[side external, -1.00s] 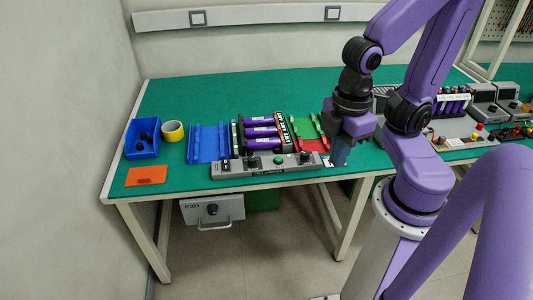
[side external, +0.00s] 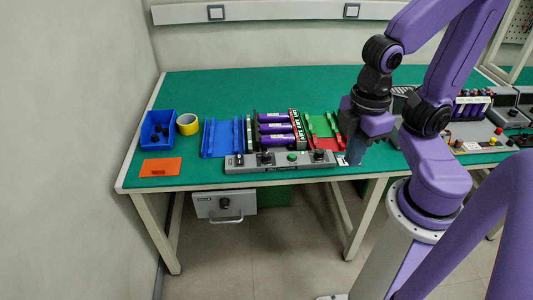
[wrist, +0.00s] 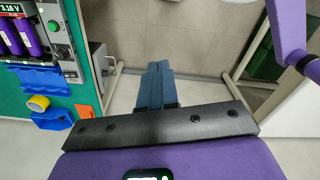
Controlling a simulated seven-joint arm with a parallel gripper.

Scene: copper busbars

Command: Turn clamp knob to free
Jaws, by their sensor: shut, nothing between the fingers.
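A grey control panel (side external: 240,166) runs along the front edge of the green table. It carries a black knob at its left (side external: 265,157), a green button (side external: 292,157) and a black knob at its right (side external: 319,155). I cannot read which knob is the clamp knob. My gripper (side external: 354,160) points down just right of the panel's right end, near the table's front edge, apart from the knobs. In the wrist view its blue fingers (wrist: 158,68) are together and empty over the floor. There the panel shows at the upper left with its green button (wrist: 53,26).
Purple cells (side external: 275,129) lie behind the panel, between a blue rack (side external: 222,138) and a red and green rack (side external: 322,127). A blue bin (side external: 157,128), yellow tape (side external: 187,124) and orange card (side external: 160,167) are at left. The table's back is clear.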

